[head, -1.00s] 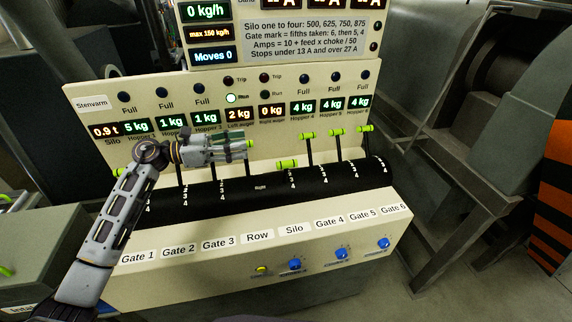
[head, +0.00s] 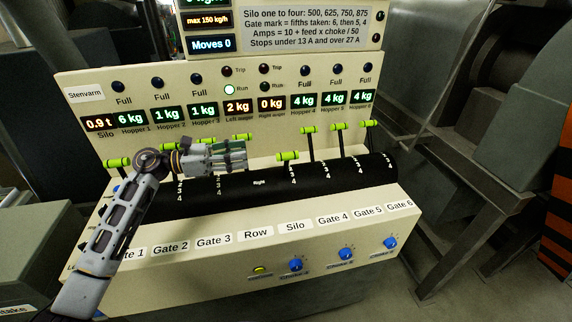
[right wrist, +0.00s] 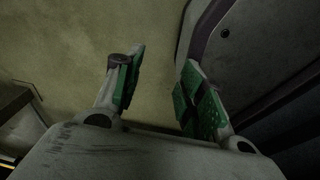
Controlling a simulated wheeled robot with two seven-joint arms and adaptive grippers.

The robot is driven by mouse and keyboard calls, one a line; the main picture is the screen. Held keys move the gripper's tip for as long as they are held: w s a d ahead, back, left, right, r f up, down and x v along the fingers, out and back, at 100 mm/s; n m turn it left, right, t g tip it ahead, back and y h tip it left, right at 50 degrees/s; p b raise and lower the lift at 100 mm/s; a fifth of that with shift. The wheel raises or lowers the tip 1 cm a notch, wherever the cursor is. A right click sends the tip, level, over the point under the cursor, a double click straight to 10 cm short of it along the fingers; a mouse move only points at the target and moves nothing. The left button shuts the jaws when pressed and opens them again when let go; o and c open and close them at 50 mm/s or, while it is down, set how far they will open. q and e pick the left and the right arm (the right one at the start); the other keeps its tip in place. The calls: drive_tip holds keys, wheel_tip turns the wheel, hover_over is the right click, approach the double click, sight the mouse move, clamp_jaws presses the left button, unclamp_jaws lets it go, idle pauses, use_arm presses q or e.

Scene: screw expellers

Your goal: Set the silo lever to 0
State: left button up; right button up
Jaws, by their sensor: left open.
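The silo lever's green handle (head: 288,156) sits low, near the marks 3 and 4, closer to me than the raised handles to its right. Its own mark is too small to read surely. My left gripper (head: 243,156) is open just left of this handle, apart from it and in front of the row lever. The arm and gripper partly hide the levers on the left. My right gripper (right wrist: 156,88) shows in the right wrist view, open with green pads and nothing between them.
Handles of gate 4 (head: 308,129), gate 5 (head: 338,126) and gate 6 (head: 368,123) stand raised on the right. A gate lever handle (head: 117,161) is left of my arm. Blue knobs (head: 296,264) line the lower front panel. Metal machinery stands at the right.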

use_arm(q)
drive_tip(key=f, duration=0.2)
use_arm(e)
drive_tip(key=w+d+f+b, duration=0.2)
drive_tip(key=d, duration=0.3)
use_arm(q)
drive_tip(key=p, duration=0.2)
approach(286, 154)
drive_tip(key=w+d+f, duration=0.1)
drive_tip(key=w+d, duration=0.1)
drive_tip(key=d, duration=0.2)
drive_tip(key=x, duration=0.4)
drive_tip(key=shift+w+d+f, duration=0.1)
drive_tip(key=shift+w+d, duration=0.05)
drive_tip(key=shift+d, duration=0.2)
drive_tip(key=shift+w+d, duration=0.1)
drive_tip(key=shift+d, duration=0.4)
drive_tip(key=c, duration=0.8)
clamp_jaws()
use_arm(e)
drive_tip(key=s+a, duration=0.1)
drive_tip(key=s+a+r, duration=0.1)
drive_tip(key=s+a, duration=0.1)
drive_tip(key=shift+s+a+r, duration=0.15)
drive_tip(key=shift+s, duration=0.05)
